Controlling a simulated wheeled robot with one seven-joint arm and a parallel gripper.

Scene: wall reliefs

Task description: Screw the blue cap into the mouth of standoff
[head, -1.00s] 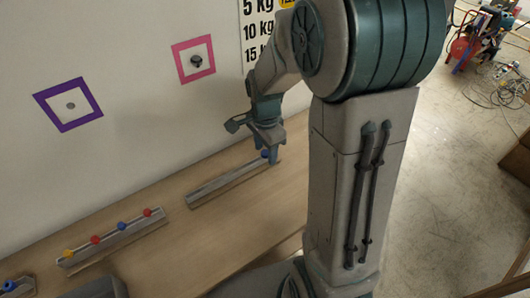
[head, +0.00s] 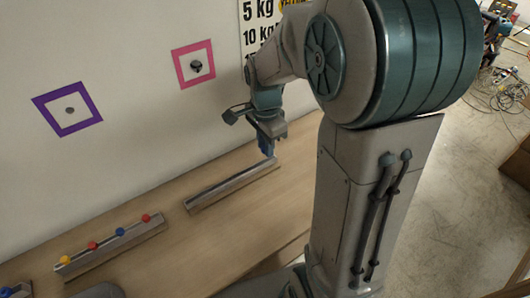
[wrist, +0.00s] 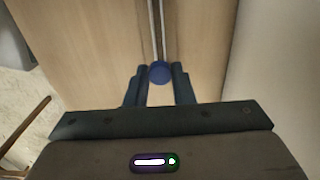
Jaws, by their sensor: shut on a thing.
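My gripper (head: 267,150) is shut on the blue cap (wrist: 160,72), which shows between the two fingertips in the wrist view. In the head view the fingers point down just above the right end of a grey rail (head: 232,186), and the cap is hard to make out there. On the wall, a dark round fitting (head: 196,67) sticks out inside a pink square frame (head: 177,69). A small grey disc (head: 70,111) sits inside a purple square frame (head: 90,104). I cannot tell for sure which is the standoff.
The rails lie on a wooden bench (head: 200,240) along the wall. A second rail (head: 110,247) holds a yellow ball (head: 65,260) and several red and blue ones. A poster (head: 258,30) hangs beyond the pink frame, partly behind my arm.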

